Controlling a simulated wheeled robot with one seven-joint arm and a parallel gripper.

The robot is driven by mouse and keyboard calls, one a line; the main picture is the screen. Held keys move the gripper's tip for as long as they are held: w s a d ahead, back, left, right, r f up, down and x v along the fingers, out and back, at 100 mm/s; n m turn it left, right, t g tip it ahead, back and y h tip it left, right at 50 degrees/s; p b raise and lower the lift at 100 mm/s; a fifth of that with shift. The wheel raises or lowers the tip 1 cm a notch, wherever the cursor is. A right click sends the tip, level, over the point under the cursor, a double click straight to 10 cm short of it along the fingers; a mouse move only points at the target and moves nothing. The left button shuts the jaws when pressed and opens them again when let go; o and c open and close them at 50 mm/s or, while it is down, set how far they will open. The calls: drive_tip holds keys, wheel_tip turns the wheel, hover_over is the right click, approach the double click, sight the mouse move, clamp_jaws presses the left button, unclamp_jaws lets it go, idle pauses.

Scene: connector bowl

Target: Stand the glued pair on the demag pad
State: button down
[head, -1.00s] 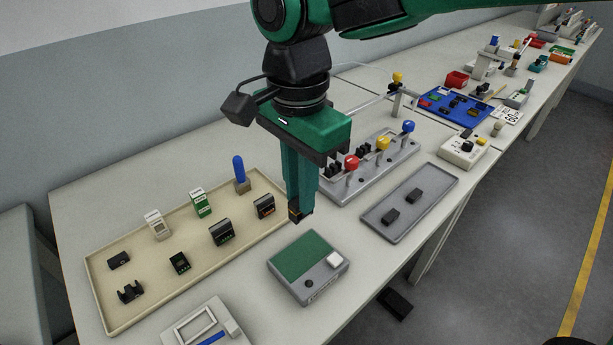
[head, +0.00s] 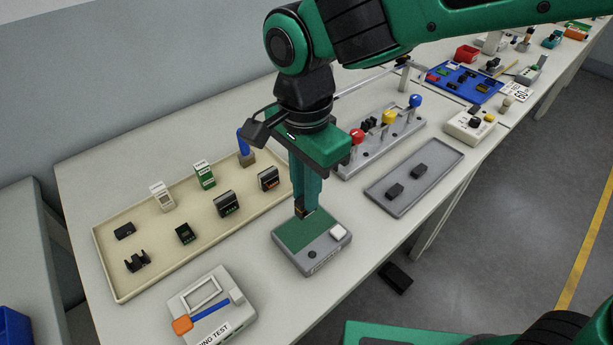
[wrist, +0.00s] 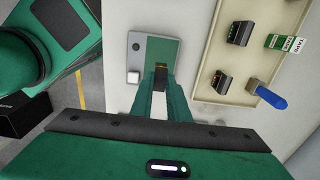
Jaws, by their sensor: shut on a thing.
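The demag pad (head: 290,237) is a grey box with a green top, a white button and a dark knob. It sits near the front of the table, and in the wrist view its green top (wrist: 165,50) lies under my fingertips. My gripper (head: 305,207) points down over the far part of the green top. The pair also shows between the fingertips in the wrist view (wrist: 160,72). I cannot tell whether it touches the pad.
A beige tray (head: 128,291) with several connectors and a blue-handled tool is at left. A ring test device (head: 215,305) stands front left. A grey tray (head: 440,165) with two black pieces and a rack with coloured knobs (head: 375,145) are at right.

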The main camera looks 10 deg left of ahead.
drive_tip(key=shift+f, duration=2.25)
drive_tip(key=c, duration=1.6)
unclamp_jaws()
wheel_tip(320, 180, up, 11)
drive_tip(key=shift+f, duration=0.15)
drive_tip(key=shift+w+d, duration=0.1)
drive_tip(key=shift+w, duration=0.05)
